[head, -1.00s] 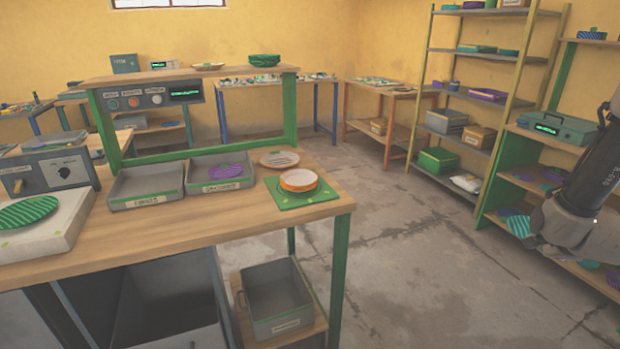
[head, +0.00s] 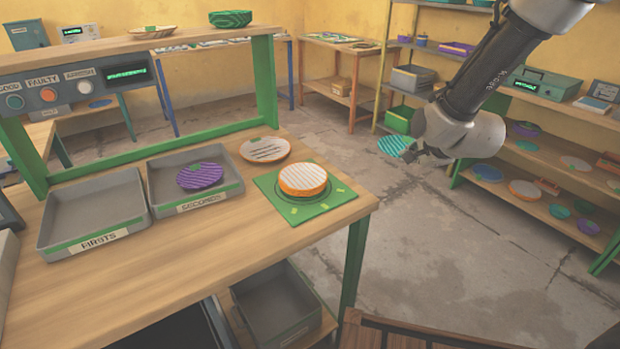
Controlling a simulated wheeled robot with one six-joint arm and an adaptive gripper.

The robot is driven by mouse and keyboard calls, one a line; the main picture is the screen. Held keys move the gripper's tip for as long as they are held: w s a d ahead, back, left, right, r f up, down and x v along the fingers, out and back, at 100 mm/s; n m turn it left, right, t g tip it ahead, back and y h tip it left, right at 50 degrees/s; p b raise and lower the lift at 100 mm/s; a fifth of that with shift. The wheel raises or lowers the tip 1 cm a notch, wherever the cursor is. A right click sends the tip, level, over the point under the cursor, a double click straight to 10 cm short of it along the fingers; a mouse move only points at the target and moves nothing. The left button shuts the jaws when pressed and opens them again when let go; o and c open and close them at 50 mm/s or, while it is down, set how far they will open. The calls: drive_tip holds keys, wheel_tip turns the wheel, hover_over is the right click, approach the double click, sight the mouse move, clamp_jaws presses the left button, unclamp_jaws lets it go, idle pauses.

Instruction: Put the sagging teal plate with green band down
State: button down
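My gripper (head: 410,151) is at the right of the head view, over open floor beyond the table's right edge. It appears shut on the rim of a teal striped plate (head: 393,145), which it holds up in the air at its left side. A green patch shows on the plate. Its sag is hard to judge at this size. On the wooden table (head: 150,275) stand two grey trays. The left tray, FIRSTS (head: 98,212), is empty. The right tray, SECONDS (head: 170,206), holds a purple plate (head: 200,176).
A panel with buttons (head: 45,96) and an upper shelf (head: 180,39) rise behind the trays. The table's front is bare.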

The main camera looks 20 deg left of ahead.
drive_tip(key=s+a+r+n+g+y, duration=0.25)
drive_tip(key=s+a, duration=0.45)
drive_tip(key=a, duration=0.4)
drive_tip(key=s+a+r+n+g+y, duration=0.1)
drive_tip(key=s+a+r+n, duration=0.25)
drive_tip(key=s+a, duration=0.45)
drive_tip(key=m, duration=0.1)
approach(308, 185)
drive_tip(key=shift+t, duration=0.25)
drive_tip(key=x, duration=0.4)
drive_tip(key=shift+s+f, duration=0.1)
drive_tip(key=shift+f, duration=0.1)
drive_tip(key=c, duration=1.6)
unclamp_jaws()
drive_tip(key=shift+c, duration=0.2)
drive_tip(key=shift+r, duration=0.1)
drive_tip(key=v, duration=1.2)
drive_tip(key=shift+d, duration=0.15)
